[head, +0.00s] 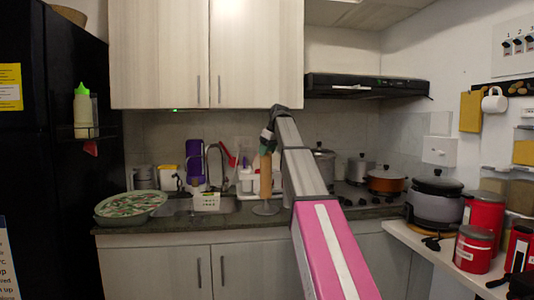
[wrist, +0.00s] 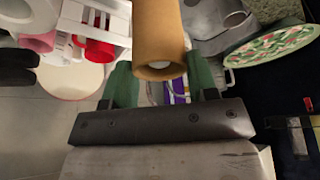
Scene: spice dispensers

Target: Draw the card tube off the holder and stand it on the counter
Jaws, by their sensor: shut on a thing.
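A brown card tube (head: 265,176) is upright over the counter, in front of the sink area. My gripper (head: 267,140) is at its top end and shut on it. In the wrist view the tube (wrist: 160,38) sits between my gripper's green fingers (wrist: 162,82), its near open end facing the camera. I cannot tell whether a post is still inside the tube.
The stove with an orange pot (head: 386,181) is to the right. Wall cabinets (head: 207,55) hang above.

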